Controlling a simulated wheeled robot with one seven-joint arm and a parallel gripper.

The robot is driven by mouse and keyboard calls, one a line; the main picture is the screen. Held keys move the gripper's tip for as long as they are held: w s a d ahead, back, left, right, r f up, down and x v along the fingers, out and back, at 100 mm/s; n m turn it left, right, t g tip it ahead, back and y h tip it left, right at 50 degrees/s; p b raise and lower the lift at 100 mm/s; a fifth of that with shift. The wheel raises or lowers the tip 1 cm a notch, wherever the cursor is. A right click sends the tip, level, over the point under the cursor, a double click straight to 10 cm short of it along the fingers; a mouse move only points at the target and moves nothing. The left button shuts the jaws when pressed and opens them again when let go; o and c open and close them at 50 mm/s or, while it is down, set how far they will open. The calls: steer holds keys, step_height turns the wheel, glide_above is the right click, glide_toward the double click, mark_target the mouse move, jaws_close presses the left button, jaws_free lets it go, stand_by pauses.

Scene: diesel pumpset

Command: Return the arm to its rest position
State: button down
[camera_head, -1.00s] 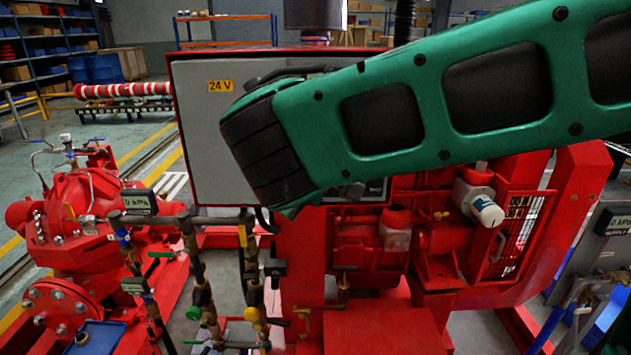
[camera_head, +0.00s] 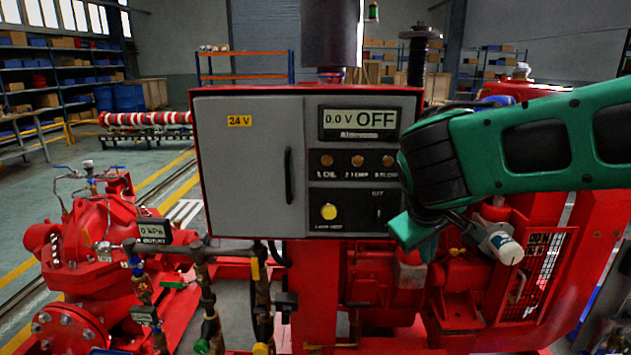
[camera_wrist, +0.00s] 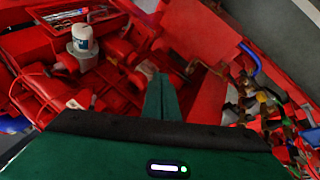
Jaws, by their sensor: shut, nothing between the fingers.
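My green and black arm (camera_head: 530,150) reaches in from the right side of the head view, across the right part of the grey control panel. My gripper (camera_head: 408,238) hangs at the arm's end, just below the panel's lower right corner. In the wrist view my gripper (camera_wrist: 163,95) shows as two green fingers closed together, with nothing between them. Below the fingers are red engine parts. I cannot tell the exact gap between the gripper and the engine.
The control panel (camera_head: 245,165) shows 0.0 V and OFF. A white filter (camera_head: 502,243) is close to the gripper and also shows in the wrist view (camera_wrist: 83,40). A red pump (camera_head: 85,245) and valve pipes are at left. The aisle floor (camera_head: 60,165) is open.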

steer(key=s+d+f+m+g, duration=0.2)
steer(key=s+d+m, duration=0.1)
steer(key=s+d, duration=0.3)
steer(key=s+d+f+m+g, duration=0.1)
steer(key=s+d+f+m, duration=0.1)
steer(key=s+d, duration=0.5)
steer(key=s+d+f+m+g+y, duration=0.1)
steer(key=s+d+f+m, duration=0.1)
steer(key=s, duration=0.4)
steer(key=s+d+f+m+g+y, duration=0.1)
steer(key=s+d+m+y, duration=0.1)
steer(key=s, duration=0.4)
steer(key=shift+s+d+f+m+y, duration=0.15)
steer(key=shift+d+f+m+y, duration=0.2)
steer(key=shift+d+m, duration=0.5)
steer(key=shift+a, duration=0.1)
steer(key=shift+w+f, duration=0.25)
steer(key=shift+w, duration=0.3)
steer(key=shift+s, duration=0.1)
